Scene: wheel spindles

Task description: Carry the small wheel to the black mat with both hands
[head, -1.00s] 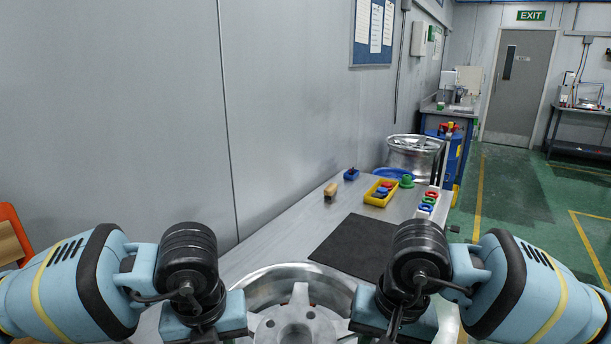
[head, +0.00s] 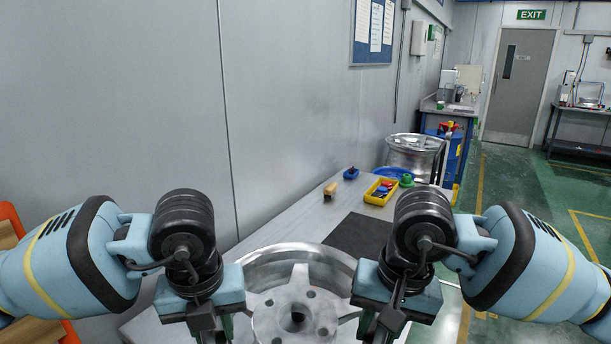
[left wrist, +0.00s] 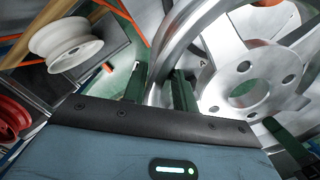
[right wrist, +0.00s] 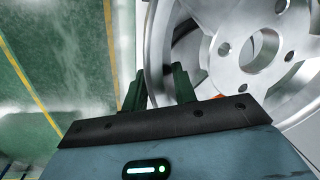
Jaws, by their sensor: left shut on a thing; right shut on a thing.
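The small wheel (head: 291,285) is a silver spoked rim between my two grippers at the front of the head view. My left gripper (left wrist: 160,88) is shut on its rim at the left, with one green finger on each side of the rim wall. My right gripper (right wrist: 158,88) is shut on its rim at the right in the same way. The wheel's near edge is cut off by the head view. Whether it is clear of the table I cannot tell. The black mat (head: 357,237) lies on the table beyond the wheel, partly hidden by my right arm.
The grey table (head: 320,213) runs along the wall. Another silver wheel (head: 414,150) stands farther back.

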